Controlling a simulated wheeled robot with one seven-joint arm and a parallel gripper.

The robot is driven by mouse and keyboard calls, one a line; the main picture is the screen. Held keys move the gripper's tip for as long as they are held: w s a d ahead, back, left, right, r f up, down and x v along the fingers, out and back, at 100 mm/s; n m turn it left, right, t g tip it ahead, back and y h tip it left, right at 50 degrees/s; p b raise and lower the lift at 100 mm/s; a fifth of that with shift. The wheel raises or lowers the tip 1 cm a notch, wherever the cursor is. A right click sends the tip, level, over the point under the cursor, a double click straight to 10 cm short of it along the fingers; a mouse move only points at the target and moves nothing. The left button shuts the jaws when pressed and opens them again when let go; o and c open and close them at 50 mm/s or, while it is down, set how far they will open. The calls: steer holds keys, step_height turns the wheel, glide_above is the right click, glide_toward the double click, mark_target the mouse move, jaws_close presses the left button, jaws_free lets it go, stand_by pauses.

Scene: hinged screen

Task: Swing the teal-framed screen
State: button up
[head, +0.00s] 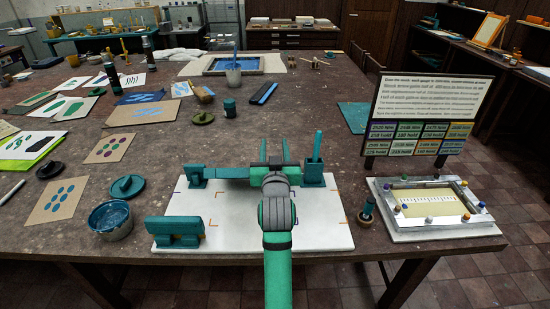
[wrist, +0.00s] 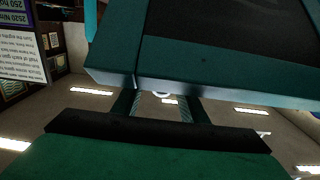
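The teal-framed screen (wrist: 215,62) fills the upper part of the wrist view, with a dark panel inside its frame. In the head view only a thin teal bar (head: 228,172) shows at the back of the white board (head: 325,225); my arm hides part of it. My gripper (head: 275,150) is over the board's back, its two fingers apart. In the wrist view the gripper (wrist: 162,100) has a clear gap between its fingers, and their tips meet or pass behind the frame's lower edge in the picture. I cannot tell whether they touch it.
Teal blocks stand at the board's back left (head: 197,177), back right (head: 313,178) and front left (head: 175,231). A blue paint bowl (head: 111,220) is left of the board. A sign (head: 425,110) and white-framed tray (head: 435,228) are right. The board's middle is bare.

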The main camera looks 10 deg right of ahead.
steer(key=s+a+r, duration=0.1)
steer(key=s+r, duration=0.1)
steer(key=s, duration=0.7)
steer(key=shift+a+r, duration=0.2)
steer(key=shift+r, duration=0.15)
stand_by(0.5)
stand_by(0.5)
